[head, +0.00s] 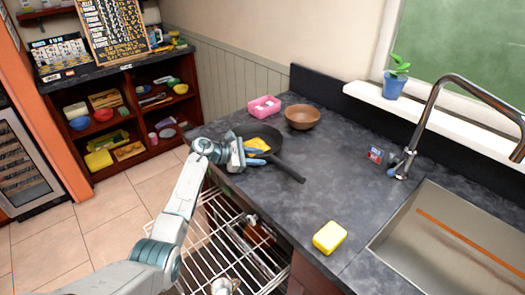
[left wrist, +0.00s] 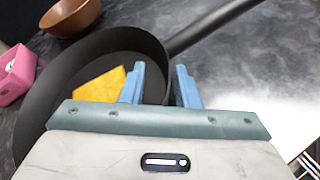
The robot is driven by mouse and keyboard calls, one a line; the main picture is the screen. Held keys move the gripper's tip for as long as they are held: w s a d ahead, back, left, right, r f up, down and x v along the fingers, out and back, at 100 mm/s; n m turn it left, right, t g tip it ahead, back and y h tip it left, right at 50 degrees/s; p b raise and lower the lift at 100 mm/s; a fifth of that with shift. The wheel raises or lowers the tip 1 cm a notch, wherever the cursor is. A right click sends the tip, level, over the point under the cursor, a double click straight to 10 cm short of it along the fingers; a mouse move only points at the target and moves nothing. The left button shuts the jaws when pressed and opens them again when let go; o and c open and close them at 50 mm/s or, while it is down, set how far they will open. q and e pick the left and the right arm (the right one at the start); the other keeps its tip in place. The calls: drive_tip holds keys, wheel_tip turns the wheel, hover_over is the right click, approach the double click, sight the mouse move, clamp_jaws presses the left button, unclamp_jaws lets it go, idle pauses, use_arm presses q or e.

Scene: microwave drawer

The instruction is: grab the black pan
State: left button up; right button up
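The black pan (head: 276,152) sits on the dark counter, its handle pointing toward the lower right. A yellow item (head: 257,144) lies inside it. My left gripper (head: 257,156) is at the pan's near rim. In the left wrist view its two blue fingers (left wrist: 160,87) are apart, one over the inside of the pan (left wrist: 90,52) and one outside, with the rim between them. Any contact with the rim cannot be made out. The yellow item also shows in the left wrist view (left wrist: 98,86). My right gripper is not in view.
A pink container (head: 264,106) and a brown bowl (head: 302,117) stand behind the pan. A yellow sponge-like block (head: 329,237) lies near the counter's front edge. The sink (head: 450,245) and faucet are at right. An open wire rack (head: 225,245) extends below the counter.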

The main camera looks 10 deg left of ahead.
use_arm(q)
clamp_jaws()
drive_tip(key=shift+s, duration=0.1)
idle(1.1)
